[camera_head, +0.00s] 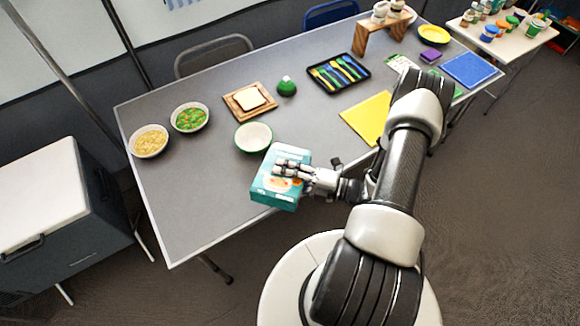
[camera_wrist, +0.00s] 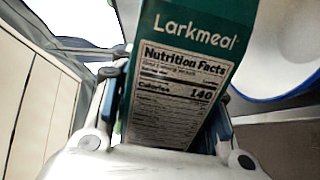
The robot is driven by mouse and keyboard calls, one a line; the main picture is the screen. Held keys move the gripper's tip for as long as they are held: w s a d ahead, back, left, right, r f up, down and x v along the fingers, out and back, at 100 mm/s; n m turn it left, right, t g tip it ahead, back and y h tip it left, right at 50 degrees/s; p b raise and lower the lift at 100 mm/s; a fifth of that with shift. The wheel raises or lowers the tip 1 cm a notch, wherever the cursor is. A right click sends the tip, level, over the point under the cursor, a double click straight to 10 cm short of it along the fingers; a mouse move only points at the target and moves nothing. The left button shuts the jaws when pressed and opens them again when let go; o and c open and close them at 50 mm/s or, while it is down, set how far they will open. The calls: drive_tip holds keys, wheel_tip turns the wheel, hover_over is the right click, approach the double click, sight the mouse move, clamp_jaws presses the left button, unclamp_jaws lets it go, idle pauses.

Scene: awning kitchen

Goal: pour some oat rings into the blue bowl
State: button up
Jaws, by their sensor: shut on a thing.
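My gripper (camera_head: 292,170) is shut on a teal carton (camera_head: 275,190) with a bowl picture on its face, near the table's front edge. In the wrist view the carton (camera_wrist: 178,85) shows "Larkmeal" and a nutrition label between my fingers (camera_wrist: 168,125). It looks slightly tilted there; its opening and contents are hidden. An empty white bowl (camera_head: 253,137) stands on the table just behind and left of the carton; its rim looks green. In the wrist view, part of a white bowl with a blue rim (camera_wrist: 288,94) shows right of the carton; I cannot tell if it is the same bowl.
Two filled bowls (camera_head: 149,141) (camera_head: 190,117) stand at the table's left. A board with bread (camera_head: 249,97), a green-topped item (camera_head: 287,87) and a black cutlery tray (camera_head: 340,75) lie behind. A yellow mat (camera_head: 367,117) is to the right. The table's front left is clear.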

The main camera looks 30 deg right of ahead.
drive_tip(key=shift+f, duration=0.1)
drive_tip(key=shift+w+d+f+m, duration=0.2)
drive_tip(key=shift+m, duration=0.6)
idle(1.3)
drive_tip(key=shift+w+d+r+m, duration=0.3)
drive_tip(key=shift+r+m, duration=0.15)
drive_tip(key=shift+m, duration=0.35)
idle(1.6)
drive_tip(key=shift+w+d+r+m+p, duration=0.1)
drive_tip(key=shift+d+r+m+p, duration=0.05)
drive_tip(key=shift+r+m+p, duration=0.3)
drive_tip(key=shift+w+d+r+m+p, duration=0.1)
drive_tip(key=shift+r+m+p, duration=0.25)
drive_tip(key=shift+r+p, duration=0.15)
idle(1.4)
drive_tip(key=f+n+b, duration=0.2)
drive_tip(key=s+a+f+b, duration=0.1)
drive_tip(key=shift+f+n, duration=0.15)
drive_tip(key=shift+n, duration=0.25)
drive_tip(key=shift+s+a+r+n+p, duration=0.15)
drive_tip(key=shift+r+n+p, duration=0.3)
drive_tip(key=shift+n, duration=0.35)
